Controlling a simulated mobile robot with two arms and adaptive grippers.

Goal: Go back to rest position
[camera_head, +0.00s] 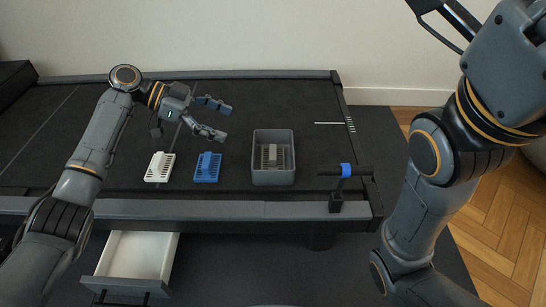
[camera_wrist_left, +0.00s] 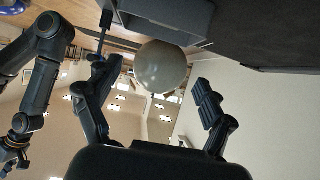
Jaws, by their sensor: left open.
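My left gripper (camera_head: 224,122) is open and empty, held above the dark table, behind and slightly right of the blue slotted piece (camera_head: 207,168). Its two spread fingers also show in the left wrist view (camera_wrist_left: 160,76), with a pale round object (camera_wrist_left: 161,67) seen between them; nothing shows it being touched. My right arm rises along the right of the head view and its gripper is not clear there. What looks like my right gripper (camera_wrist_left: 14,156) is small and dark at the lower left of the left wrist view; its jaws are unclear.
A white slotted piece (camera_head: 159,167) lies left of the blue one. A grey bin (camera_head: 273,178) holding a grey piece (camera_head: 272,156) stands to their right. A dark post with a blue band (camera_head: 346,171) is at the table's right front. A white drawer (camera_head: 137,256) is open below.

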